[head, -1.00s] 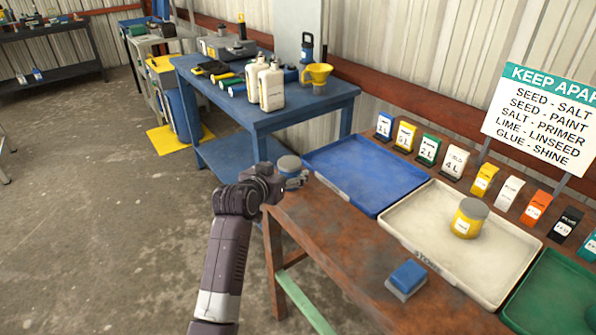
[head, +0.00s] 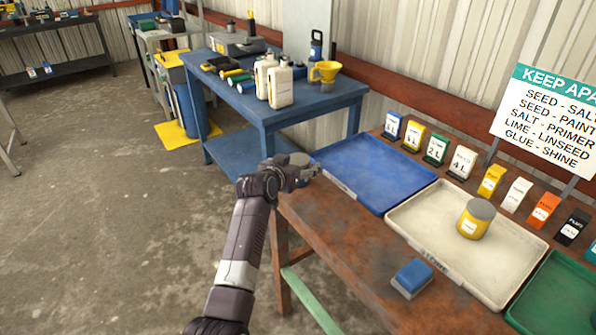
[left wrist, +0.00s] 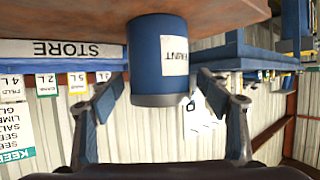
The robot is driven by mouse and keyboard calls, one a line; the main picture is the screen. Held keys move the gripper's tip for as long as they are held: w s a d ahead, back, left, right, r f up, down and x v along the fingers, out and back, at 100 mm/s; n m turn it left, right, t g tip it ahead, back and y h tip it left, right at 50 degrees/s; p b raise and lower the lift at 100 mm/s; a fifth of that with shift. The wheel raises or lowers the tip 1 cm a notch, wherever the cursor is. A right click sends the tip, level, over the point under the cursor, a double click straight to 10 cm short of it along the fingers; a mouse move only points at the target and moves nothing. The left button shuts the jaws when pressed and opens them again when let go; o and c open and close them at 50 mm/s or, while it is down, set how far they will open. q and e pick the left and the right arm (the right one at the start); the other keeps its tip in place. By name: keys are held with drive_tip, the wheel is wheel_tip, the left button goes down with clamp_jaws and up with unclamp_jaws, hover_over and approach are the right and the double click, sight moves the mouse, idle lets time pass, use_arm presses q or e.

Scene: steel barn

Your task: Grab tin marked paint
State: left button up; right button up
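A blue tin with a grey lid and a white label (left wrist: 158,60) stands on the rusty brown bench; the letters I can read on the label fit "PAINT". The left wrist view shows it upside down. In the head view only its grey lid (head: 299,159) shows, behind my left gripper (head: 308,174), at the bench's left corner. In the left wrist view my left gripper (left wrist: 162,95) is open, with one finger on each side of the tin and a gap on both sides. My right gripper is not in view.
A blue tray (head: 372,165) lies just right of the tin, then a cream tray (head: 425,240) holding a yellow tin (head: 475,220). A blue block-like item (head: 412,277) lies at the bench front. A blue table (head: 250,110) with bottles stands behind left.

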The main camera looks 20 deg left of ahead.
use_arm(q)
drive_tip(key=c, duration=1.5)
drive_tip(key=shift+r, duration=0.1)
drive_tip(key=shift+c, duration=0.8)
